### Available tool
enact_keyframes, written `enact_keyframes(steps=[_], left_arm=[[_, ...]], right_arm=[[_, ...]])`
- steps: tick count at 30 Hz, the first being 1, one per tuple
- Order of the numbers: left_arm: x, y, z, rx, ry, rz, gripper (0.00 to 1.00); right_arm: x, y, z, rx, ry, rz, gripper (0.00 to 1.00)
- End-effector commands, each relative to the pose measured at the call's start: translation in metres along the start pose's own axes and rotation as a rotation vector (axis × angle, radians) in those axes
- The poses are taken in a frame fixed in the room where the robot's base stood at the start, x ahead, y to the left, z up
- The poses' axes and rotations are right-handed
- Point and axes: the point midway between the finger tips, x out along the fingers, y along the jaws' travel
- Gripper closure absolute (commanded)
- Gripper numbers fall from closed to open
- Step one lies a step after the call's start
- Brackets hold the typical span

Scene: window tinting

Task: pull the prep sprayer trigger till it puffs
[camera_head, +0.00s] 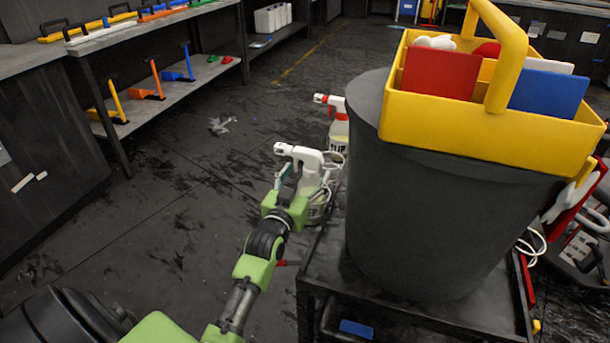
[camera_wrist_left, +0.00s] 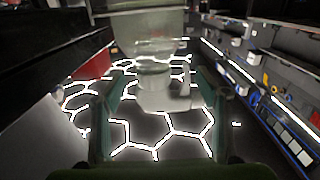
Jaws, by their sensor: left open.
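The prep sprayer (camera_head: 305,158) is a white spray bottle with a white head. It stands upright at the left edge of the black cart, beside the grey bin. My left gripper (camera_head: 287,178) is at the sprayer's near left side, just under the head. In the left wrist view the open fingers (camera_wrist_left: 160,105) stand on either side of the pale sprayer (camera_wrist_left: 158,85), with gaps beside it. I cannot tell whether a finger touches the trigger. My right gripper is not in view.
A second sprayer with a red-and-white head (camera_head: 337,112) stands just behind. The large grey bin (camera_head: 430,210) carries a yellow caddy (camera_head: 490,125) and fills the cart (camera_head: 420,318) to the right. Shelves (camera_head: 165,95) with coloured tools stand left. Open floor (camera_head: 170,220) lies between.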

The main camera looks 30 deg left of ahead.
Motion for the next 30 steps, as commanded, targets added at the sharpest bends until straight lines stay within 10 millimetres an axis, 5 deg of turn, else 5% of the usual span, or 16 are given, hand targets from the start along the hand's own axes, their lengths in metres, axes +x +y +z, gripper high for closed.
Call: enact_keyframes(steps=[5,19,30], left_arm=[[-0.012,0.001,0.001,-0.002,-0.001,0.001,0.33],[-0.102,-0.001,0.0,0.001,0.002,-0.001,0.33],[-0.12,-0.001,-0.002,0.001,0.005,-0.001,0.33]], right_arm=[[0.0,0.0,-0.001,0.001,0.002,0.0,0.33],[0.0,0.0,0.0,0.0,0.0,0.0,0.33],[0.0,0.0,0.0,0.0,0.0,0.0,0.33]])
